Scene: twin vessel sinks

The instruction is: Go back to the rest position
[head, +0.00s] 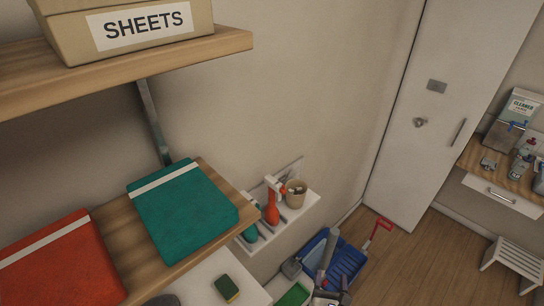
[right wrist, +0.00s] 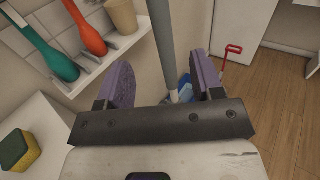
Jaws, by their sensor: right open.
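My right gripper (head: 332,282) shows at the bottom of the head view, over the blue tray on the floor. In the right wrist view its two purple-padded fingers (right wrist: 162,82) stand wide apart, and neither pad touches anything. A grey pole (right wrist: 164,40) shows in the gap between the fingers; I cannot tell whether it is between the pads or beyond them. My left gripper is not in view.
A wooden shelf (head: 116,222) holds a teal folded cloth (head: 185,212) and a red one (head: 58,268). A blue tray (head: 345,262) lies on the floor.

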